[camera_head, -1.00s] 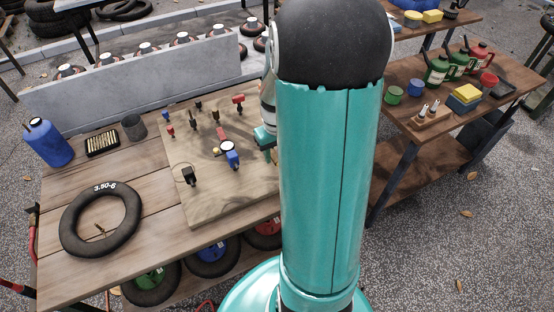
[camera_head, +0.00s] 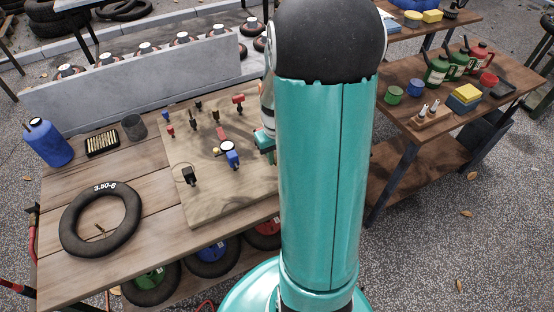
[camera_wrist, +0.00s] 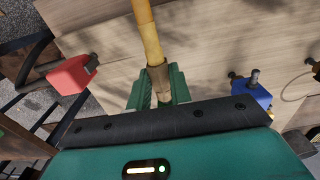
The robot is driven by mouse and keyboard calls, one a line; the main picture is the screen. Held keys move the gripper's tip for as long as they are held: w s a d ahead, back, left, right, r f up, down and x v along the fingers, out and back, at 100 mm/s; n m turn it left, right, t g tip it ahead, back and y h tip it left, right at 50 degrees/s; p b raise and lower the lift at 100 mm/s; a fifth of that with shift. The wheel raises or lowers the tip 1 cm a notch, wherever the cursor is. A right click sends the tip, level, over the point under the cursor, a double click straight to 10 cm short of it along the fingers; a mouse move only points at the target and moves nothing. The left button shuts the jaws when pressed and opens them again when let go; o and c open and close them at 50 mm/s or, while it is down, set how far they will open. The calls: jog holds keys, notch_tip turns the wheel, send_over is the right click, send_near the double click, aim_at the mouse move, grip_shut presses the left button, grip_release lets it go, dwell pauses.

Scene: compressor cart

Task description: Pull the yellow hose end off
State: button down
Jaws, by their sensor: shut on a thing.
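The yellow hose (camera_wrist: 148,35) comes down from the top of the wrist view. Its brownish end (camera_wrist: 158,76) lies between the two green fingers of my gripper (camera_wrist: 159,92), which is shut on it. Whether the end still sits on a fitting is hidden by the gripper body. In the head view my gripper (camera_head: 265,143) is at the right part of the wooden board (camera_head: 205,207), mostly behind my arm. The yellow hose cannot be made out clearly there.
A red block-shaped fitting (camera_wrist: 72,74) with a dark hose is left of my gripper, and a blue fitting (camera_wrist: 250,92) is right of it. Several other fittings stand on the board. A tyre (camera_head: 72,237) and a blue canister (camera_head: 47,143) are on the workbench.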

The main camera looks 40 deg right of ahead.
jog(key=shift+s+a, duration=0.25)
jog(key=shift+s, duration=0.7)
jog(key=shift+s+a, duration=0.3)
jog(key=shift+s, duration=0.7)
jog(key=shift+s+a, duration=0.25)
jog(key=shift+s, duration=0.7)
jog(key=shift+r, duration=2.55)
